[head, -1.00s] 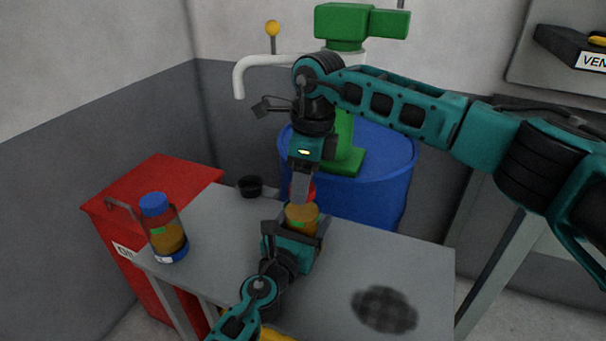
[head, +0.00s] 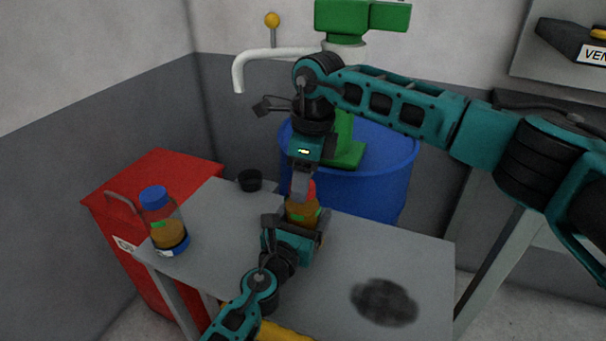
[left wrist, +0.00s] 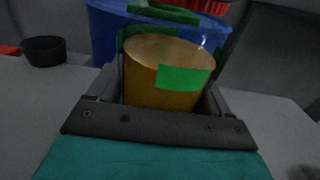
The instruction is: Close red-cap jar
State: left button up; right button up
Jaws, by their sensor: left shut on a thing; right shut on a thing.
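The jar (head: 302,214) with amber contents and a green label stands upright between the fingers of my left gripper (head: 297,230), which is shut on it. The left wrist view shows the jar (left wrist: 165,85) between both fingers. The red cap (head: 312,189) is at the top of the jar, partly hidden behind my right gripper (head: 302,190). My right gripper points down from above and is shut on the red cap. The cap's lower edge also shows at the top of the left wrist view (left wrist: 195,5). How far the cap is seated cannot be told.
A blue-capped jar (head: 164,225) stands at the table's left edge. A small black cup (head: 250,180) is at the back. A blue drum (head: 385,170) with a green pump is behind the grey table (head: 340,270). A red bin (head: 150,185) is at the left.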

pick_arm(q)
grip_shut()
pick_arm(e)
jog(key=m, duration=0.4)
jog(key=shift+m+t, duration=0.3)
jog(key=shift+m, duration=0.1)
jog(key=m, duration=0.5)
jog(key=shift+h, duration=0.4)
jog(key=m, duration=0.7)
jog(key=shift+a+t+h, duration=0.1)
jog(key=shift+t+h, duration=0.2)
jog(key=shift+h, duration=0.1)
pick_arm(q)
jog(key=shift+f, duration=0.1)
pick_arm(e)
jog(key=m, duration=0.5)
jog(key=shift+m+h, duration=0.3)
jog(key=shift+m, duration=0.1)
jog(key=m, duration=0.6)
jog(key=shift+g, duration=0.4)
jog(key=m, duration=0.4)
jog(key=shift+h, duration=0.3)
jog(key=m+g, duration=0.1)
jog(key=m, duration=0.4)
jog(key=shift+a+f+m, duration=0.1)
jog(key=shift+m, duration=0.3)
jog(key=m, duration=0.2)
jog(key=shift+m, duration=0.4)
